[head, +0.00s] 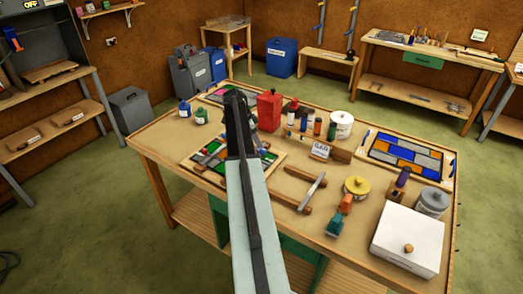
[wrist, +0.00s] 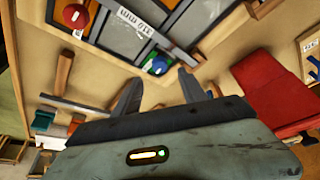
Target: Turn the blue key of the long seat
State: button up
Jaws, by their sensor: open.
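The blue key (wrist: 158,65) shows in the wrist view as a round blue piece with a green part beside it, at the edge of the grey-barred panel. A long grey seat piece with a white "310 mm" label (wrist: 136,18) runs down toward it. My gripper (wrist: 158,77) is open, its two dark fingers spread on either side of the blue key and nearer the camera. Whether they touch it I cannot tell. A round red knob (wrist: 76,15) is further left. In the head view my arm covers part of the coloured panel (head: 207,161), and the blue key is not clear.
A red can (head: 269,112) stands close to the gripper; it also shows in the wrist view (wrist: 272,90). Several bottles and a white tub (head: 341,124) stand behind. A second panel (head: 405,155), a yellow-lidded tin (head: 356,188) and a white box (head: 407,243) are right.

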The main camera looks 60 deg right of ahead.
aim_at(262, 150)
jog(key=b+x, duration=0.5)
jog(key=x, duration=0.1)
jog(key=shift+f, duration=0.3)
jog(key=shift+s+d+f+b, duration=0.1)
jog(key=shift+f+b, duration=0.2)
jog(key=shift+b, duration=0.1)
jog(key=shift+r, duration=0.1)
grip_shut()
